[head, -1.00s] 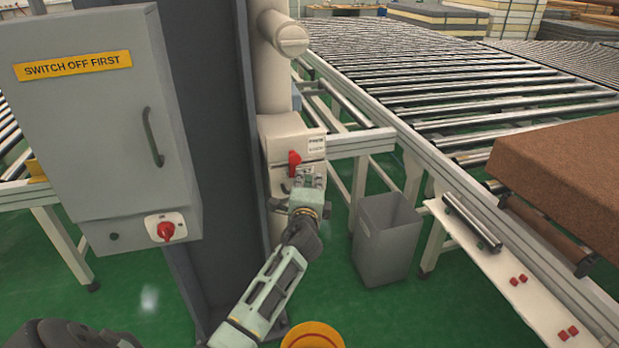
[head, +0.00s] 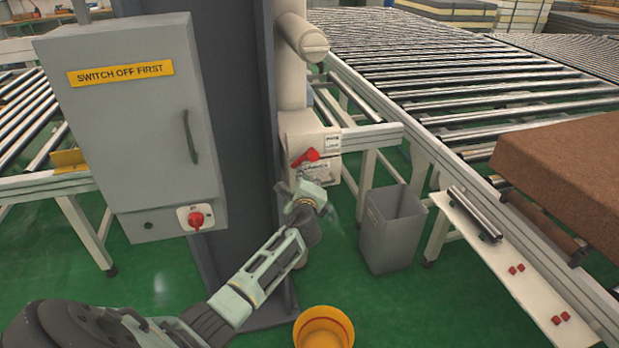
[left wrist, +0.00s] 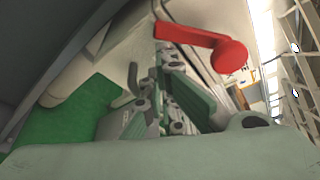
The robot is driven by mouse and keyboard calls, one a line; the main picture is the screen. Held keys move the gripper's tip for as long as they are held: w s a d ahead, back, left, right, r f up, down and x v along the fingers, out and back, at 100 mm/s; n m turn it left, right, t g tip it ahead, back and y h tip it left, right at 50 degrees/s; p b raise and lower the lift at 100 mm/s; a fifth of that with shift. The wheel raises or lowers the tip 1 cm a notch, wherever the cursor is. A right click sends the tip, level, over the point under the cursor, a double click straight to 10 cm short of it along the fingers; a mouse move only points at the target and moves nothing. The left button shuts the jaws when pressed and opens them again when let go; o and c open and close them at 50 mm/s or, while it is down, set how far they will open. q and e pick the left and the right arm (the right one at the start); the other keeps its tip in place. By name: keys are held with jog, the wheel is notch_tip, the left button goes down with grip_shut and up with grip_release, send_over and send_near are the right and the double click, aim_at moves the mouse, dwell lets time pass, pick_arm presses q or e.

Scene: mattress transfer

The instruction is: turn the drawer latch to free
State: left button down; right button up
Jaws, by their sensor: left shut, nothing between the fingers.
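The red drawer latch (head: 307,157) is on the front of a beige box (head: 308,141) fixed to the grey column. Its lever lies slanted, nearer level than upright. In the left wrist view the red latch (left wrist: 205,44) appears large, with a flat arm and a round end, just past the fingers. My left gripper (head: 308,181) is just below the latch, shut and empty, and hides part of the box's lower front. In the left wrist view its fingers (left wrist: 170,95) are together; I cannot tell whether they touch the latch. My right gripper is not in view.
A grey cabinet (head: 135,120) labelled "SWITCH OFF FIRST" with a red rotary switch (head: 196,218) hangs left of the column. A grey bin (head: 393,232) stands right of the box. A yellow bucket (head: 323,328) is on the floor in front. Roller conveyors lie right and left.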

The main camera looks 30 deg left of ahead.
aim_at(294, 167)
pick_arm(q)
jog(key=shift+s+a+r+p, duration=1.4)
jog(key=shift+s+p, duration=0.1)
jog(key=shift+p, duration=0.4)
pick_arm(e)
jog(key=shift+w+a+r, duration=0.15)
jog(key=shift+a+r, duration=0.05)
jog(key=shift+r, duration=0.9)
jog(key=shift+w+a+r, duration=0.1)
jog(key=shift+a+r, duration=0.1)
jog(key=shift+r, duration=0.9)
pick_arm(q)
jog(key=shift+r, duration=0.1)
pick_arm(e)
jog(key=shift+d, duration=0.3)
pick_arm(q)
jog(key=shift+s+d, duration=0.1)
jog(key=shift+s, duration=0.05)
